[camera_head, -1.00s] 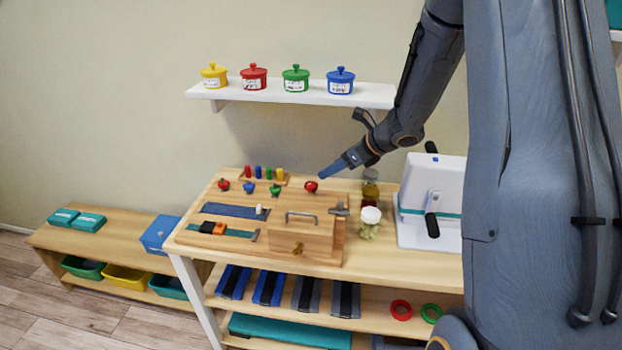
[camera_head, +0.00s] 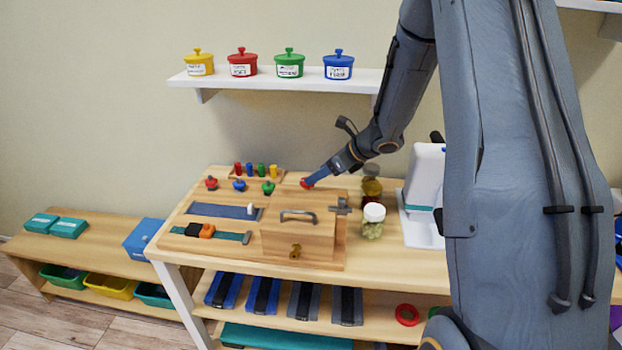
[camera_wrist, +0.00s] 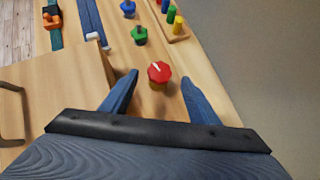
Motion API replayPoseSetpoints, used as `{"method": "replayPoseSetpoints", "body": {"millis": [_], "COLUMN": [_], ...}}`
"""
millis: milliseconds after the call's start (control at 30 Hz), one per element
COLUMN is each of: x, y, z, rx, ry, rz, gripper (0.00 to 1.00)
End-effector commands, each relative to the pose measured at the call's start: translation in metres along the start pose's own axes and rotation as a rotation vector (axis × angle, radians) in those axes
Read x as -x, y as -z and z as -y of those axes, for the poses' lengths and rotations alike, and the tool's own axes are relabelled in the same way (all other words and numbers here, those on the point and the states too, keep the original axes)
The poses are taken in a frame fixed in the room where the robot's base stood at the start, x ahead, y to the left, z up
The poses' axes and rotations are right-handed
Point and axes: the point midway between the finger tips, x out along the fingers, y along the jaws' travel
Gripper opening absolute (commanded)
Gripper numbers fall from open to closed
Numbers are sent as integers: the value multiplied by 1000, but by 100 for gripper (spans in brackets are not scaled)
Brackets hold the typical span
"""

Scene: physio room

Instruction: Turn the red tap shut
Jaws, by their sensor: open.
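The red tap (camera_wrist: 159,73) is a red faceted knob with a white pointer mark on top, standing on a wooden board. In the wrist view it lies between and just beyond the fingertips of my gripper (camera_wrist: 160,80). The fingers are spread apart on either side and do not touch it. In the head view my gripper (camera_head: 308,183) is at the red tap (camera_head: 303,184), which is partly hidden by a finger. The wrist view shows the pointer slanting up and to the left.
A green knob (camera_wrist: 139,34) and a blue knob (camera_wrist: 128,8) stand near the red tap. A peg rack (camera_wrist: 178,30) is behind them. A wooden box (camera_head: 292,236) with a handle stands in front. Jars (camera_head: 373,219) stand to the right. A shelf (camera_head: 280,79) with lidded pots hangs above.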

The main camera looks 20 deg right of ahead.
Motion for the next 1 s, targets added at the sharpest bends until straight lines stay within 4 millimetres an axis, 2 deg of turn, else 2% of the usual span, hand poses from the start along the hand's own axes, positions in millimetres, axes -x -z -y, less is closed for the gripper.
{"method": "replayPoseSetpoints", "body": {"millis": [100, 300, 500, 733, 1000], "x": [-18, -41, -51, -51, -51], "y": [0, 0, 0, 0, 0], "z": [-1, -1, 0, 0, 0], "rx": [-1, -1, -1, -1, -1], "ry": [-2, -2, 0, 1, 0], "rz": [-2, -1, 0, 0, 0], "gripper": [55, 55, 55, 55, 14]}}
